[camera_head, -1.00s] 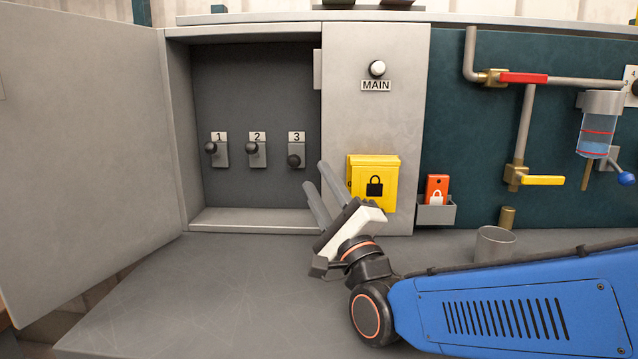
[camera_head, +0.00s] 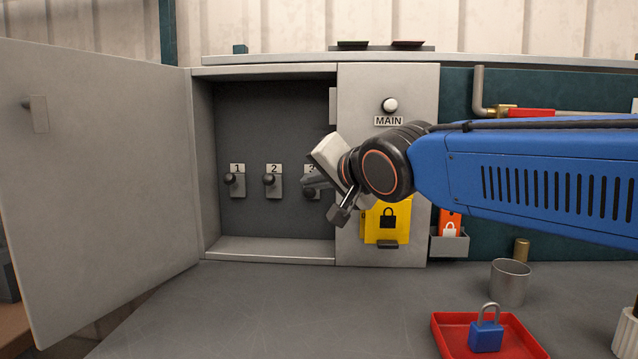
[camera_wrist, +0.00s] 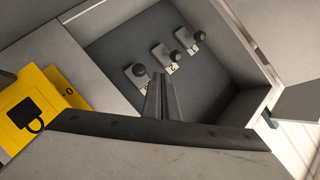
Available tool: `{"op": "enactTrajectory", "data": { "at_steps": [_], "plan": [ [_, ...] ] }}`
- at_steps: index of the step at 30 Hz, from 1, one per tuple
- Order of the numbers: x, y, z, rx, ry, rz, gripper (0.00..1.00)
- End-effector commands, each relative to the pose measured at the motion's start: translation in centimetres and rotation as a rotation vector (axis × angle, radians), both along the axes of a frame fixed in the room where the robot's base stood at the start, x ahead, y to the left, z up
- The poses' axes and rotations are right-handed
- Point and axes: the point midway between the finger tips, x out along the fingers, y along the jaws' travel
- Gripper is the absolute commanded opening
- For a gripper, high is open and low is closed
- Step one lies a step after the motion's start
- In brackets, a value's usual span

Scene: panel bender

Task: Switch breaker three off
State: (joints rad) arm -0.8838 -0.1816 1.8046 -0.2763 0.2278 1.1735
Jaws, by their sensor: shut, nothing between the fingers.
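Breaker three (camera_head: 309,194) is the rightmost of three black-knobbed breakers in the open grey cabinet. Its knob sits lower on its plate than those of breaker one (camera_head: 231,180) and breaker two (camera_head: 270,180). My gripper (camera_head: 305,183) reaches into the cabinet from the right, its fingers covering part of breaker three and its label. In the wrist view, my gripper (camera_wrist: 158,78) is shut and empty, its tips just beside the knob of breaker three (camera_wrist: 138,70). I cannot tell whether they touch.
The cabinet door (camera_head: 100,180) stands open at left. Right of the opening are the MAIN button (camera_head: 390,105) and a yellow lock box (camera_head: 372,232), partly behind my wrist. A red tray (camera_head: 452,335) with a blue padlock (camera_head: 486,335) and a metal cup (camera_head: 510,282) are on the bench.

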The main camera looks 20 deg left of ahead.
Motion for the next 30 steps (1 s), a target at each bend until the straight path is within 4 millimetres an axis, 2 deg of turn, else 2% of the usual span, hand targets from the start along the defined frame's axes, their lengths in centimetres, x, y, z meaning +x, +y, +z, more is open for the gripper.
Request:
{"op": "enactTrajectory", "data": {
  "at_steps": [1, 6, 11, 17, 30],
  "plan": [
    [0.3, -0.8, 0.7, -0.058, -0.018, -0.011, 0.0],
    [0.8, -3.3, 1.9, -0.222, -0.055, -0.043, 0.0],
    [1.1, -4.3, 2.2, -0.283, -0.065, -0.056, 0.0],
    [2.4, -3.4, 1.4, -0.289, -0.064, -0.058, 0.0],
    [7.2, 0.5, -1.3, -0.286, -0.064, -0.057, 0.0]
  ]
}}
